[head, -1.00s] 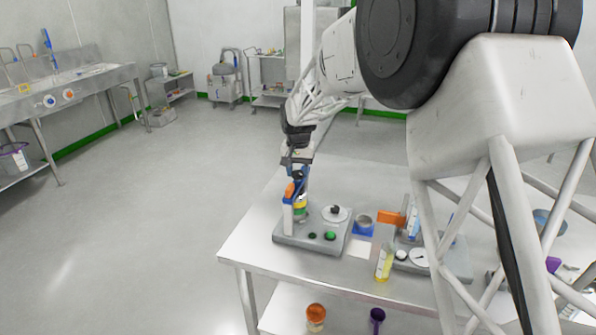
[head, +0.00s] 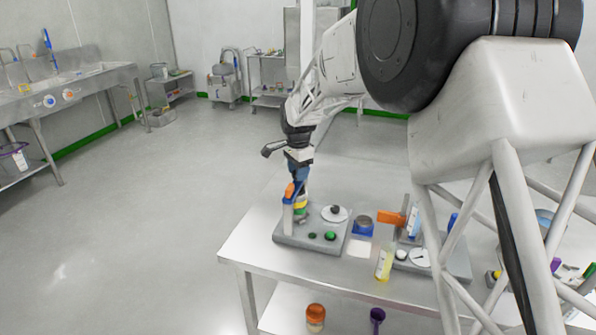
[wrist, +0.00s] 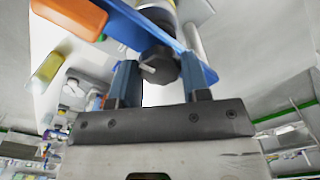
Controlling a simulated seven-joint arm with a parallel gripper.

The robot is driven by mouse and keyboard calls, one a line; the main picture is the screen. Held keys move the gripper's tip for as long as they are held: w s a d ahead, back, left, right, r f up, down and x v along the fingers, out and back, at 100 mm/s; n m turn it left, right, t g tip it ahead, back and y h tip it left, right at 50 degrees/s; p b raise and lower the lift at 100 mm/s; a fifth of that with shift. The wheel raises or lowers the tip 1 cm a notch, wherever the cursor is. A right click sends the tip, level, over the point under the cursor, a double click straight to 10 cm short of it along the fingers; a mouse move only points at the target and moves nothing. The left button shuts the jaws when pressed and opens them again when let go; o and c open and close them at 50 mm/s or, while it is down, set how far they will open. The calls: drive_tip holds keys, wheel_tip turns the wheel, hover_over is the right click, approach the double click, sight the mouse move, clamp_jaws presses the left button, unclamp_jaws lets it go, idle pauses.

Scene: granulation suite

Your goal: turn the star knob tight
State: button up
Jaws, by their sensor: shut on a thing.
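The black star knob (wrist: 160,66) sits below a blue bracket (wrist: 196,62) in the wrist view, with a pale mark on its face. My gripper (wrist: 158,70) has its two blue fingers on either side of the knob, shut on it. In the head view my gripper (head: 299,178) points down over the left grey stand (head: 290,238). The knob is mostly hidden by the fingers there. How tight it is cannot be seen.
The left stand carries an orange-topped post (head: 289,190), a white dial (head: 336,214) and green buttons (head: 330,236). To its right are a blue holder (head: 363,229), a yellow vial (head: 384,264) and a second stand (head: 459,262). Open floor lies left of the table.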

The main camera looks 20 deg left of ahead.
drive_tip(key=shift+r+m, duration=0.1)
drive_tip(key=shift+m, duration=0.4)
drive_tip(key=o, duration=0.9)
drive_tip(key=shift+r, duration=3.85)
drive_tip(key=shift+d, duration=0.1)
